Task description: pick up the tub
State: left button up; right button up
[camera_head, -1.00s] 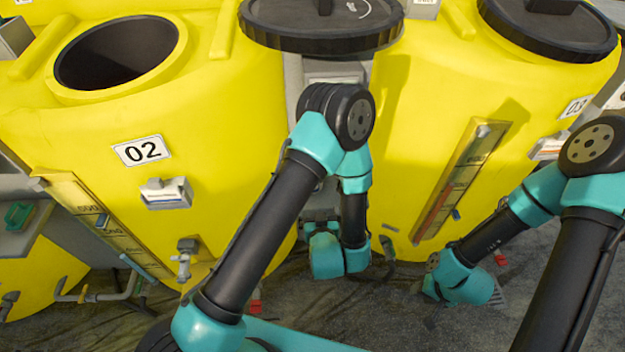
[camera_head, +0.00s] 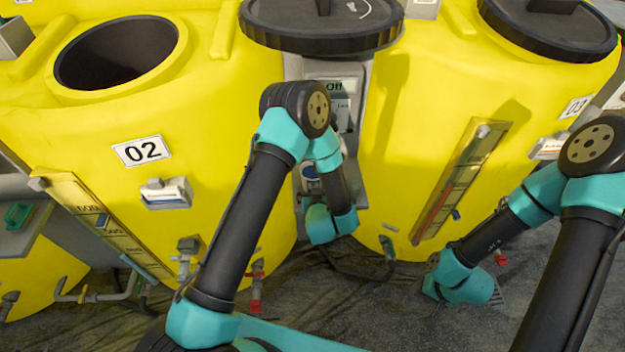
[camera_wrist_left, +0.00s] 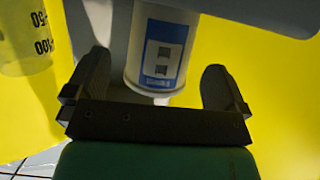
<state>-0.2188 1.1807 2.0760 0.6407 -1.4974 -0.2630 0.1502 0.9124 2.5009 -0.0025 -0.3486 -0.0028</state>
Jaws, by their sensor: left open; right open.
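The tub (camera_wrist_left: 163,50), a white cylinder with a blue-and-white label, shows in the left wrist view. It is against a grey surface, and its upper part is cut off by the frame. My left gripper (camera_wrist_left: 156,72) is open, with one dark finger on each side of the tub; I cannot tell whether they touch it. In the head view a small part of the tub (camera_head: 310,177) shows beside my left wrist, which hides the left fingers. My right gripper (camera_head: 494,297) is low at the right, far from the tub, its fingers mostly hidden.
Yellow tank 02 (camera_head: 215,130) has an open top. Another yellow tank (camera_head: 410,110) stands right of the grey panel (camera_head: 347,85). Black lids (camera_head: 320,38) are at the top. A graduated clear vessel (camera_wrist_left: 22,40) is left of the tub. Taps and pipes (camera_head: 185,255) stick out low.

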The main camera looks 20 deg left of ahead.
pick_arm(q)
jog(key=shift+x, duration=2.6)
jog(key=shift+s+a, duration=0.1)
jog(key=shift+c, duration=0.2)
jog(key=c, duration=0.9)
